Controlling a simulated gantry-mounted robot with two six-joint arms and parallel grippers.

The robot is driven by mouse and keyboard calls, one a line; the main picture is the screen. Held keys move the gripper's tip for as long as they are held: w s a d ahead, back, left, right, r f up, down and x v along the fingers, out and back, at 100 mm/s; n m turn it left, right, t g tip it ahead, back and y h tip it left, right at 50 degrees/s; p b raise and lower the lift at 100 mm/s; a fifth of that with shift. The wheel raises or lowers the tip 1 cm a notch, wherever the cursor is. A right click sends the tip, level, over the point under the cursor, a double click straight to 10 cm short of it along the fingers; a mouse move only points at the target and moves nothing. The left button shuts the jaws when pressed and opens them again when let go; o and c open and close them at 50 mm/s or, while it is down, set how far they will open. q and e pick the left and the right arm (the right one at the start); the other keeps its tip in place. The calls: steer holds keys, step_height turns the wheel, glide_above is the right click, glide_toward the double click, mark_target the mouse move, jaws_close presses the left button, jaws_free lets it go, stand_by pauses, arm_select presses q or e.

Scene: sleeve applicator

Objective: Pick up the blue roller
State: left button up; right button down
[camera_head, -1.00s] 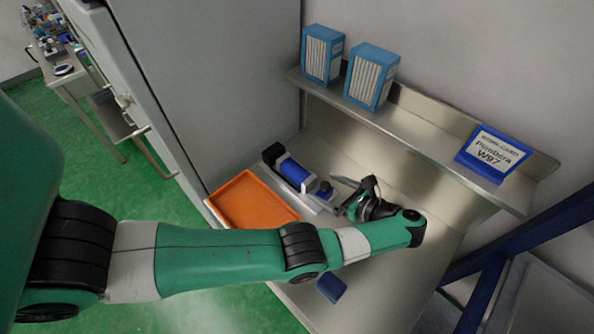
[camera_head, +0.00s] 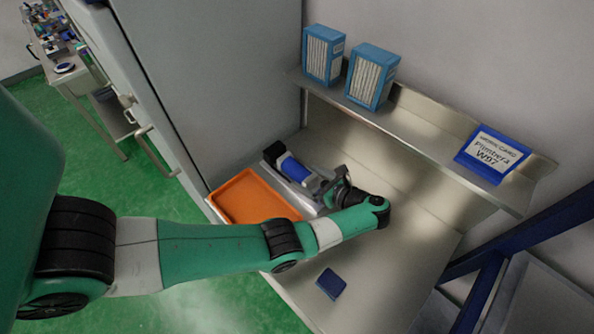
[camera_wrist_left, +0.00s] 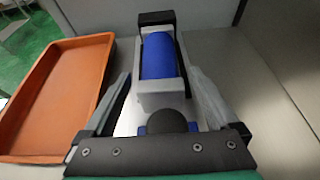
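The blue roller (camera_head: 294,168) lies in a grey and black holder (camera_head: 272,152) on the steel table, beside an orange tray. In the left wrist view the roller (camera_wrist_left: 158,56) is straight ahead, with the black end piece of its holder (camera_wrist_left: 157,18) behind it and a dark round knob (camera_wrist_left: 167,122) at its near end. My left gripper (camera_head: 328,190) is at the near right end of the holder. In its wrist view the gripper (camera_wrist_left: 161,88) is open, one finger on each side of the holder's near part. I cannot tell whether the fingers touch it. My right gripper is not in view.
The orange tray (camera_head: 213,196) stands left of the holder. A small blue item (camera_head: 331,284) lies near the table's front edge. A shelf (camera_head: 420,140) above carries two blue boxes and a blue-framed sign (camera_head: 491,156). The table's right part is clear.

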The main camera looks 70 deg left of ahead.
arm_select(q)
jaws_close()
stand_by(0.3)
step_height(320, 180, up, 9)
steer(key=p, duration=0.3)
steer(key=shift+r, duration=0.55)
